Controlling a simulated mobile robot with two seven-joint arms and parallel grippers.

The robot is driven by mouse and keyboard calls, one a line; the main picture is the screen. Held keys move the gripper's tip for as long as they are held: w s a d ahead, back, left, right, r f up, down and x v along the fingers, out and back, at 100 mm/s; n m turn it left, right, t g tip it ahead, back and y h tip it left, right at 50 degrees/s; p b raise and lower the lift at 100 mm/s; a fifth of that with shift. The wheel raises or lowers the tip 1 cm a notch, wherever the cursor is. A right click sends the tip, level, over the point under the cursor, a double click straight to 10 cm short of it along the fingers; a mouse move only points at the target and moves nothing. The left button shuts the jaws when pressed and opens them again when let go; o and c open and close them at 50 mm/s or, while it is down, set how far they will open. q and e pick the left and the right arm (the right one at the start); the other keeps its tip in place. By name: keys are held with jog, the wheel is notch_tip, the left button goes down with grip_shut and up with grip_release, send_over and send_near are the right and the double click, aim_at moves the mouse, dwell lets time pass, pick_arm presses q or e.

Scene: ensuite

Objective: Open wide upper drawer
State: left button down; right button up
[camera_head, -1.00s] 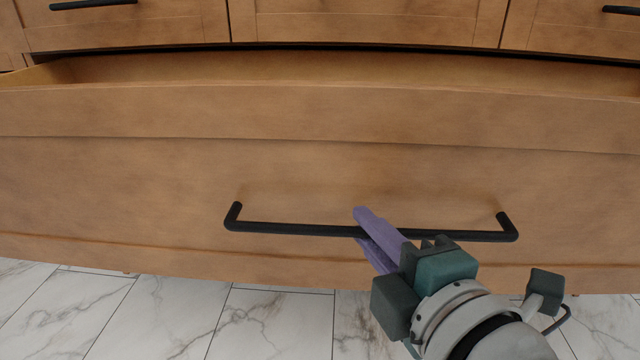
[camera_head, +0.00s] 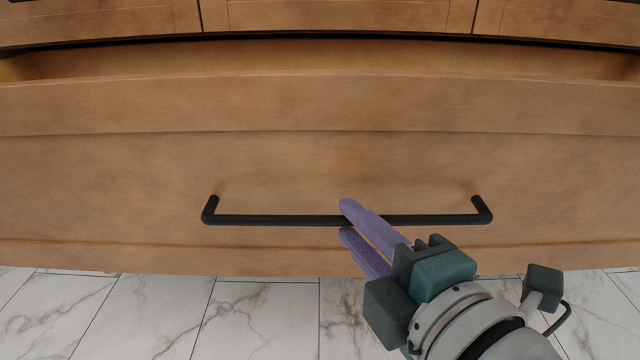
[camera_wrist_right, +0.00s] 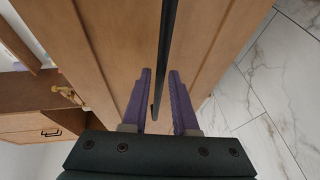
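The wide drawer (camera_head: 120,160) stands pulled out of the cabinet, and a strip of its inside shows behind its front. Its long black handle (camera_head: 270,219) runs across the front; it also shows in the right wrist view (camera_wrist_right: 167,45). The gripper looks open around the handle. My left gripper is not in view.
Smaller wooden fronts (camera_head: 350,15) line the cabinet above the drawer. The marble-tiled floor (camera_head: 150,315) below and in front is clear. In the right wrist view, another wooden cabinet (camera_wrist_right: 40,125) with a dark handle stands at the left.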

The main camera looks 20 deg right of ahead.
jog(key=v, duration=0.7)
jog(key=shift+s, duration=0.4)
jog(key=s+d+r+m+g+h+p, duration=0.15)
jog(key=d+r+m+p, duration=0.25)
jog(key=r+p, duration=0.65)
jog(key=s+d+r+m+g+h+p, duration=0.1)
jog(key=d+r+m+g+h+p, duration=0.3)
jog(key=r+p, duration=0.7)
jog(key=s+d+r+m+g+h+p, duration=0.1)
jog(key=d+r+m+p, duration=0.3)
jog(key=r+p, duration=0.7)
jog(key=s+a+r+m+g+y+p, duration=0.2)
jog(key=s+a+r+g+p, duration=0.15)
jog(key=r+p, duration=0.8)
jog(key=s+a+r+m+g+y+p, duration=0.25)
jog(key=s+r+p, duration=0.25)
jog(key=r+p, duration=0.7)
notch_tip(320, 180, up, 32)
jog(key=p, duration=3.8)
jog(key=shift+a, duration=0.2)
